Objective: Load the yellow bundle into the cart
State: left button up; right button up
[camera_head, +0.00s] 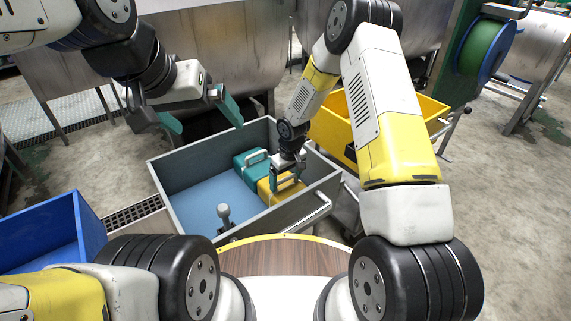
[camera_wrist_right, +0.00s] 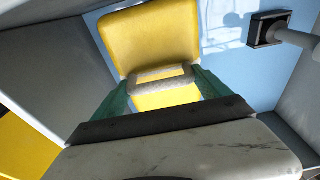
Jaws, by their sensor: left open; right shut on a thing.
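The yellow bundle (camera_head: 268,195) is a block with a pale grey handle. It is inside the grey bin (camera_head: 180,232) with the blue floor, near the bin's right wall and next to a teal bundle (camera_head: 250,163). My right gripper (camera_head: 287,174) reaches down into the bin and is shut on the handle. In the right wrist view the yellow bundle (camera_wrist_right: 148,35) lies beyond the teal fingers of my right gripper (camera_wrist_right: 162,84). I cannot tell whether it touches the floor. My left gripper (camera_head: 206,124) is open and empty near the bin's back left side.
A grey knobbed post (camera_head: 224,213) stands in the front of the grey bin. A yellow bin (camera_head: 335,130) stands behind to the right, a blue bin (camera_head: 50,240) at the left. Large metal drums (camera_head: 200,50) close off the back. Concrete floor is open at right.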

jog(key=shift+f, duration=0.85)
jog(key=o, duration=1.9)
jog(key=shift+f, duration=0.1)
